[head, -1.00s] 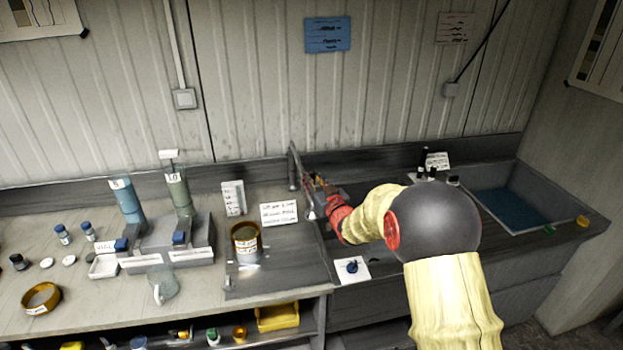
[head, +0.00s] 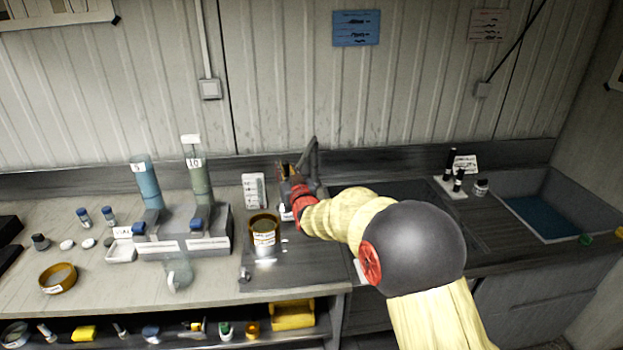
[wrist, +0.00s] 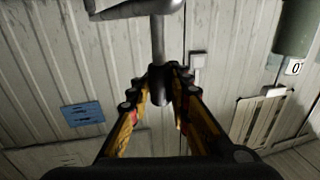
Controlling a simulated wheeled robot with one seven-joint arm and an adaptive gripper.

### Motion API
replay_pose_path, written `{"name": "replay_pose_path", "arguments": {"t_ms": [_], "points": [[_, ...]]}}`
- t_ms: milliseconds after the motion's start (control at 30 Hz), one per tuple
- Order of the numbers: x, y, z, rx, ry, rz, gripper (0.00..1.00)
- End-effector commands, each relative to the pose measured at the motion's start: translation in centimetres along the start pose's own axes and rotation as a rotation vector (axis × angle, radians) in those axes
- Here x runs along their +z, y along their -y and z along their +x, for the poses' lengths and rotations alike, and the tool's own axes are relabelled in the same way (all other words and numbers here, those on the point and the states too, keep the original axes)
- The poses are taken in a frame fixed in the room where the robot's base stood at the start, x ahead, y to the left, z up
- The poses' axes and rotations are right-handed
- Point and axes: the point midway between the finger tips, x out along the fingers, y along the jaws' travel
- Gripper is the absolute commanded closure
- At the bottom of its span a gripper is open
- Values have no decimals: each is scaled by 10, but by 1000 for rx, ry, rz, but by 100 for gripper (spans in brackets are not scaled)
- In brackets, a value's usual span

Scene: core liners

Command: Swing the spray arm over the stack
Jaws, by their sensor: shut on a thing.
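The spray arm (head: 309,158) is a dark grey metal piece rising at the back of the bench. In the wrist view its upright post (wrist: 158,50) stands between my fingers and a crosswise grey part (wrist: 130,10) tops it. My gripper (wrist: 157,88) is shut on the dark lower end of this post. In the head view my gripper (head: 294,178) is behind and right of the stack, and my wrist hides part of the spray arm.
A grey rack (head: 185,236) with blue and green cylinders stands left of the stack. A white card (head: 254,190) stands behind it.

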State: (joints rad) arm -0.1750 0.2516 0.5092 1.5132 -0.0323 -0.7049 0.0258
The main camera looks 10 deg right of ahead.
Motion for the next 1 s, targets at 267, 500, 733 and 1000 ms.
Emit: {"name": "replay_pose_path", "arguments": {"t_ms": [267,500,733,1000], "points": [[4,53,36,-5,3,-2,100],[3,67,50,-4,5,-2,100],[3,69,51,-4,5,-3,100],[3,69,51,-4,5,-3,76]]}}
